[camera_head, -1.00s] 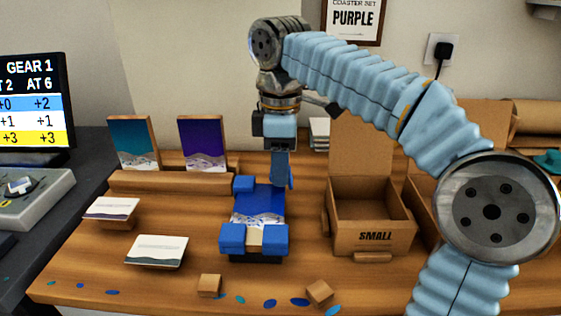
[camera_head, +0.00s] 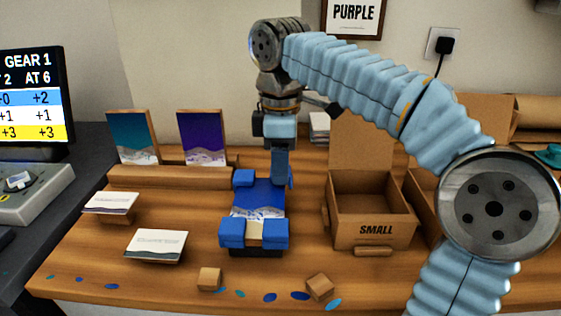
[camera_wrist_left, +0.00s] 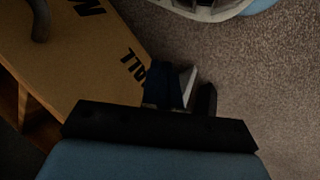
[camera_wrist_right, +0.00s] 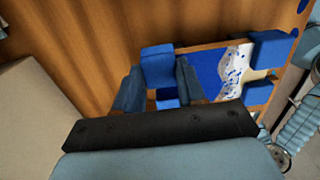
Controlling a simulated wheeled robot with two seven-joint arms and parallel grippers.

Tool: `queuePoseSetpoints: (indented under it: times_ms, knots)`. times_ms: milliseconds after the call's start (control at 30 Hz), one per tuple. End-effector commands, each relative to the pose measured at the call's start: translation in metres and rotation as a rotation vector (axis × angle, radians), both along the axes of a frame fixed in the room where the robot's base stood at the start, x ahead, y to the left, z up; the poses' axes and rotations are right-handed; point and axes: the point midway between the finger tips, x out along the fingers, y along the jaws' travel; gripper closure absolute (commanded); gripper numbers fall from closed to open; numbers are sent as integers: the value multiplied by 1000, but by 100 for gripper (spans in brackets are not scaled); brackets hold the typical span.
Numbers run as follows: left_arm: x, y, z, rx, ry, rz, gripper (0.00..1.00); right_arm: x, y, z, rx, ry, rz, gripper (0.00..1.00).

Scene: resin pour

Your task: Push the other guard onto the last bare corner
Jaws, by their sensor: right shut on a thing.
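A blue and white coaster (camera_head: 258,196) lies on a dark stand on the bench in the head view. Blue guards cover its front left corner (camera_head: 232,233), front right corner (camera_head: 275,233) and back left corner (camera_head: 243,178). My right gripper (camera_head: 281,178) points down at the back right corner. In the right wrist view its fingers are shut on a blue guard (camera_wrist_right: 157,65) beside the coaster (camera_wrist_right: 215,72); whether the guard is fully seated I cannot tell. My left gripper (camera_wrist_left: 187,95) shows only in its dark wrist view, above the floor; a pale sliver shows between its fingers.
An open SMALL box (camera_head: 375,229) stands right of the coaster. A wooden rack (camera_head: 170,177) with two finished coasters stands behind left. Two small wooden blocks (camera_head: 209,279) (camera_head: 319,287) lie in front. Cards on blocks (camera_head: 156,244) stand to the left.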

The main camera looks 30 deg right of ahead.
Motion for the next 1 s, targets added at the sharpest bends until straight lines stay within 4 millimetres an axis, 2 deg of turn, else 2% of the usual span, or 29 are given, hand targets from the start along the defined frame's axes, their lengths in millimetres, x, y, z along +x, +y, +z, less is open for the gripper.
queuePoseSetpoints:
  times_ms: [200,900,933,1000]
  knots:
    - [0,0,-2,0,0,0,100,0,0,-6,0,1,0,89]
    - [0,0,0,0,0,0,100,-1,4,-7,0,0,0,89]
    - [0,0,0,0,0,0,100,-1,4,-7,0,0,0,56]
    - [0,0,0,0,0,0,100,-1,4,-7,0,0,0,45]
